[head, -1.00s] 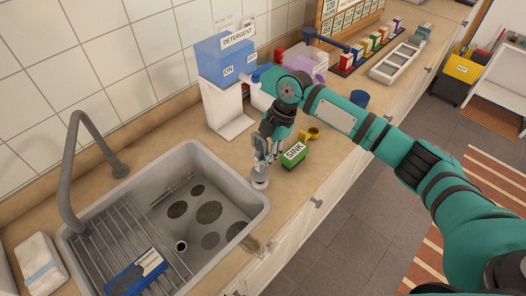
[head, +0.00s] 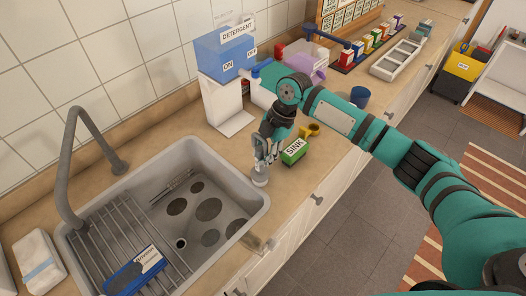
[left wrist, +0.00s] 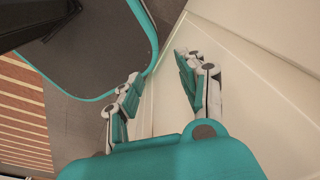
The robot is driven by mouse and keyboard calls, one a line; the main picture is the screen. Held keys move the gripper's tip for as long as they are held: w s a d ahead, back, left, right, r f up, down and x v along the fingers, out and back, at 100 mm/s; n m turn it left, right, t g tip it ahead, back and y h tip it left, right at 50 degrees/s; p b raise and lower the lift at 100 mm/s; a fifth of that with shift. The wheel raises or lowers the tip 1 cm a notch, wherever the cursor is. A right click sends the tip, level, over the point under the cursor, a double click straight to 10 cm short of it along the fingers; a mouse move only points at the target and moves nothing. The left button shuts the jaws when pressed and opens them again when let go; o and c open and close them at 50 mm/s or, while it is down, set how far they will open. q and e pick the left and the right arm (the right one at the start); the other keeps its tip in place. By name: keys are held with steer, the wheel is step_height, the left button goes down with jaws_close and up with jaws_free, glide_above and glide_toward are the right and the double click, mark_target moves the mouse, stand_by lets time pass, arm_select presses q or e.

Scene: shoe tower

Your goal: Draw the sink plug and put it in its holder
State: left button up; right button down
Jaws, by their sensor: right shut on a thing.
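My right gripper (head: 264,158) is shut on the grey sink plug (head: 260,180), by the right corner of the grey sink (head: 225,168). The plug hangs upright below the fingers; I cannot tell whether it touches the rim or counter. The sink's open drain hole (head: 181,243) shows dark. A green block labelled SINK (head: 294,150), which looks like the holder, stands on the counter just right of the gripper. My left gripper (left wrist: 158,72) is open and empty in the left wrist view, beside a pale cabinet front.
A yellow piece (head: 312,129) sits behind the green block. The detergent dispenser (head: 226,60) stands behind my right gripper. A wire rack (head: 105,240) and blue packet (head: 135,271) lie over the sink's left part. The faucet (head: 75,170) arches at left.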

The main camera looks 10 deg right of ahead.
steer(key=shift+f, duration=0.55)
steer(key=c, duration=0.9)
jaws_free()
steer(key=v, duration=1.2)
